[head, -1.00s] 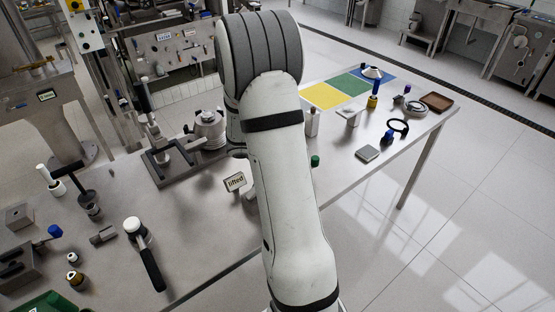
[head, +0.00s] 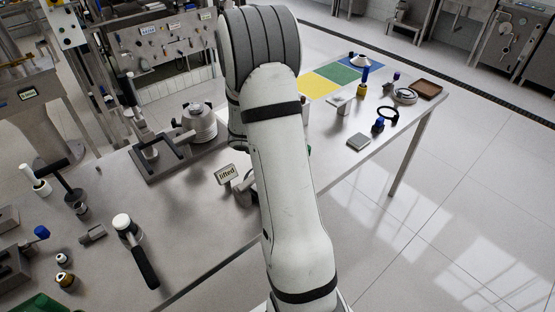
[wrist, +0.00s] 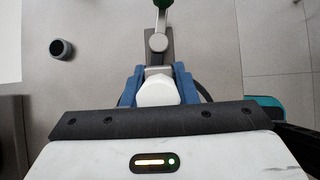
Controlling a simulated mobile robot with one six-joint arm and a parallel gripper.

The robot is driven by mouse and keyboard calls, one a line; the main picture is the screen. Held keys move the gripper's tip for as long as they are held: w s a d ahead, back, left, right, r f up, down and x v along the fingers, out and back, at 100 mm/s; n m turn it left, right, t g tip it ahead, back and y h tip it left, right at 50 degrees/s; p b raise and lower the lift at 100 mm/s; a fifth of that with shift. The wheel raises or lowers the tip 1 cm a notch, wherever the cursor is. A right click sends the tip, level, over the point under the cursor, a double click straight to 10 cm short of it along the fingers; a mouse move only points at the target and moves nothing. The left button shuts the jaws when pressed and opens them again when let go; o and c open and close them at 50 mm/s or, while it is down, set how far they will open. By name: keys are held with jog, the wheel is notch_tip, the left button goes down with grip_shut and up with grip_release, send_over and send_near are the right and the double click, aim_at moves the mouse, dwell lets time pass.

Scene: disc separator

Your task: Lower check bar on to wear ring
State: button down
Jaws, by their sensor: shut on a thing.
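In the wrist view my gripper (wrist: 158,88) has its blue fingers closed on both sides of a white knob-like piece (wrist: 157,92). A grey metal bar (wrist: 159,62) runs from that piece to a round joint and a green end (wrist: 162,3) at the top edge. This may be the check bar, but I cannot be sure. In the head view my arm hides the gripper and most of this fixture. A small sign reading "lifted" (head: 227,174) stands beside a grey metal part (head: 243,190) left of my arm. I cannot make out the wear ring.
A white-headed mallet (head: 122,222) and several small parts lie on the table at left. A clamp-like metal stand (head: 150,150) stands further back. A dark cup (wrist: 62,48) stands left of the gripper.

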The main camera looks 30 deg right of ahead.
jog(key=c, duration=1.4)
grip_release()
jog(key=shift+s+a+f, duration=0.1)
jog(key=shift+a, duration=0.1)
jog(key=shift+o, duration=1.3)
jog(key=shift+d, duration=0.1)
jog(key=shift+a+r, duration=0.25)
jog(key=shift+r, duration=0.3)
jog(key=v, duration=0.7)
jog(key=shift+f, duration=0.1)
